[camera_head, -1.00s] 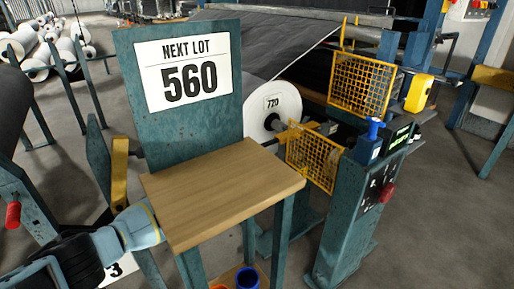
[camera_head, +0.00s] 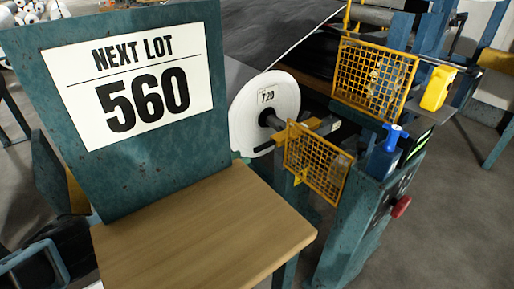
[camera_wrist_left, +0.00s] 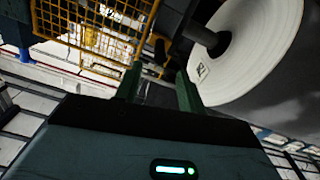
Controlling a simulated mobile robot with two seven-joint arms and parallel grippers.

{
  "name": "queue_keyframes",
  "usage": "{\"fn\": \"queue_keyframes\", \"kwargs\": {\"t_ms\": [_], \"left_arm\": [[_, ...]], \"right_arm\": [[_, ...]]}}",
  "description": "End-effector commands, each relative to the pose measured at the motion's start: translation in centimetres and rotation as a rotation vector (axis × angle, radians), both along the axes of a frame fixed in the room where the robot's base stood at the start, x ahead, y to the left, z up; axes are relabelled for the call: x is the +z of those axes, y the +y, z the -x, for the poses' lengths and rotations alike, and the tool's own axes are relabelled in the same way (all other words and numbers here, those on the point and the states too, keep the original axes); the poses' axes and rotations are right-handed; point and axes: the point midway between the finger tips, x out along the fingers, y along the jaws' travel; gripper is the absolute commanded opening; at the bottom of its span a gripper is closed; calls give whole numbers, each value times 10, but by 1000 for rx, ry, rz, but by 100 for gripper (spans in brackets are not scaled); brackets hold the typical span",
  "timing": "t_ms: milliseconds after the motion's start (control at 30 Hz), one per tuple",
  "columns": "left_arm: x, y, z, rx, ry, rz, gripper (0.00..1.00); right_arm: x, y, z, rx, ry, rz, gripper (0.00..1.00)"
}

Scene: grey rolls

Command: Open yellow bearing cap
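A yellow part (camera_head: 327,125), which looks like the bearing cap, sits at the end of the shaft beside the white roll (camera_head: 252,112) marked 720. It is small and partly behind the yellow mesh guard, so whether it is open or closed is unclear. In the wrist view my left gripper (camera_wrist_left: 157,88) has its two dark fingers apart with nothing between them. The roll shows there too (camera_wrist_left: 262,50), to the right of the fingers. In the head view part of my left arm (camera_head: 72,248) shows at the lower left; its fingertips are hidden. My right gripper is not in view.
A wooden-topped stand (camera_head: 205,235) with a NEXT LOT 560 sign (camera_head: 135,85) fills the near left. Yellow mesh guards (camera_head: 318,165) (camera_head: 372,80) stand around the shaft end. Floor at far right is clear.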

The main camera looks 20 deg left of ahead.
Motion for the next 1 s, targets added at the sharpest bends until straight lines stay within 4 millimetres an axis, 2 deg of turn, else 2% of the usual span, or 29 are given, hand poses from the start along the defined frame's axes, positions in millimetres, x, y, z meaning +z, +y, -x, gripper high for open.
{"fn": "queue_keyframes", "kwargs": {"t_ms": [300,600,1000], "left_arm": [[-5,-17,-26,-1,0,1,40],[-4,-37,-55,0,1,-1,40],[0,-43,-65,1,0,-1,40]], "right_arm": [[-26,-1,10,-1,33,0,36],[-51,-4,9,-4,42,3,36],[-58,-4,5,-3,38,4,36]]}}
